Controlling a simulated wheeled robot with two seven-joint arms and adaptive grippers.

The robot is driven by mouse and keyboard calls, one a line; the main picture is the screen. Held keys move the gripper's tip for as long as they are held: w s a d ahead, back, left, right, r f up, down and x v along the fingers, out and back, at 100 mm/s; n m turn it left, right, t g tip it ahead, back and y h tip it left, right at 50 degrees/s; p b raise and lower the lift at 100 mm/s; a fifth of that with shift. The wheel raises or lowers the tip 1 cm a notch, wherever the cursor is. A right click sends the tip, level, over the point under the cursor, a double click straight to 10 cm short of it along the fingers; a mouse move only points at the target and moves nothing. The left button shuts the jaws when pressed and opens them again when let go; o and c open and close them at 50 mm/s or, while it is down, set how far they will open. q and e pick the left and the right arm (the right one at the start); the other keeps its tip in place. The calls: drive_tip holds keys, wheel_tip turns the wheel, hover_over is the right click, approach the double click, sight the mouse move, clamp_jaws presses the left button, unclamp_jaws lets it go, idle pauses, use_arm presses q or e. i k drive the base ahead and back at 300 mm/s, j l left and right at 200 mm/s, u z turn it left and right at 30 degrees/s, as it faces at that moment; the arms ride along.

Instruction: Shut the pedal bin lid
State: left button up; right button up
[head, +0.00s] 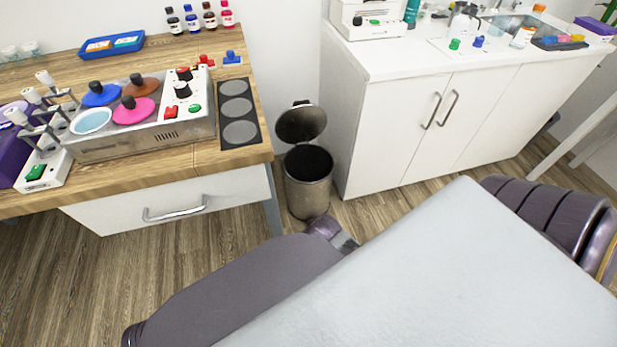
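The pedal bin (307,196) is a dark metallic cylinder on the wood floor, in the gap between the wooden bench and the white cabinet. Its round lid (301,124) stands open, raised and tilted back above the rear rim, close to the wall. The open mouth shows a dark inside. I cannot make out the pedal; the bin's foot is close behind a purple-grey part in the foreground. Neither of my grippers can be made out in the head view.
A wooden bench (182,160) with a control box (150,140) stands left of the bin. A white cabinet (400,135) stands right. A large pale surface (450,270) with purple-grey parts fills the foreground. Bare floor (365,215) shows right of the bin.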

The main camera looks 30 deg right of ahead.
sight(303, 121)
drive_tip(key=l+z, duration=0.15)
drive_tip(key=l, duration=0.4)
drive_tip(key=i+l+z, duration=0.15)
drive_tip(key=l, duration=0.4)
drive_tip(key=i+l+z, duration=0.15)
drive_tip(key=l, duration=0.4)
drive_tip(key=i+l+z, duration=0.1)
drive_tip(key=l, duration=0.25)
drive_tip(key=i+l+z, duration=0.15)
drive_tip(key=i+l, duration=0.1)
drive_tip(key=l, duration=0.05)
